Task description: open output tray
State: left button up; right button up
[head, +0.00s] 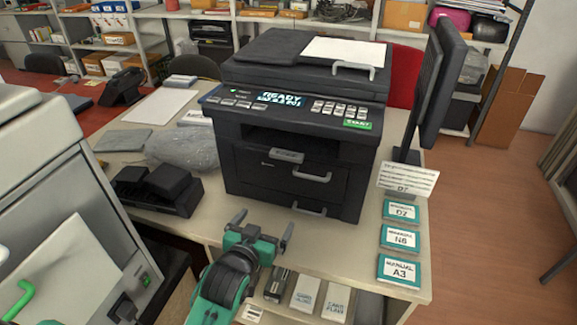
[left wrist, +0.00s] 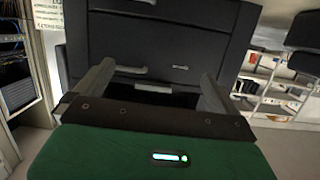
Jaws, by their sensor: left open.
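The black printer (head: 295,120) stands on the beige table, with a lit display and a green start button. Its front has a dark recess (head: 290,142) with a grey tab (head: 287,156) under it, and grey handles (head: 312,176) lower down. Which part is the output tray is not marked. The front panels look closed. My left gripper (head: 264,222) is open and empty, in front of the printer's lower front and apart from it. In the left wrist view, its two fingers (left wrist: 156,76) stand apart before the dark printer front (left wrist: 160,30). My right gripper is not in view.
A monitor (head: 428,90) stands right of the printer. Manual cards (head: 400,240) lie along the table's right side. A black device (head: 160,189) and a grey wrapped bundle (head: 183,147) lie to the left. Small boxes (head: 306,293) sit below the table's front edge. A large grey machine (head: 60,215) stands at left.

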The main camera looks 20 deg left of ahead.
pick_arm(q)
notch_tip(320, 180, up, 8)
jog(key=w+t, duration=0.1)
jog(key=t, duration=0.2)
jog(key=w, duration=0.4)
jog(key=w+p, duration=0.1)
jog(key=w, duration=0.7)
jog(key=shift+w+d+p, duration=0.25)
jog(key=shift+w+p, duration=0.05)
jog(key=shift+w, duration=0.5)
jog(key=c, duration=1.3)
jog(key=p, duration=0.3)
send_near(285, 157)
jog(key=shift+w+r, duration=0.1)
jog(key=shift+w, duration=0.6)
jog(key=o, duration=1.3)
jog(key=shift+w, duration=0.1)
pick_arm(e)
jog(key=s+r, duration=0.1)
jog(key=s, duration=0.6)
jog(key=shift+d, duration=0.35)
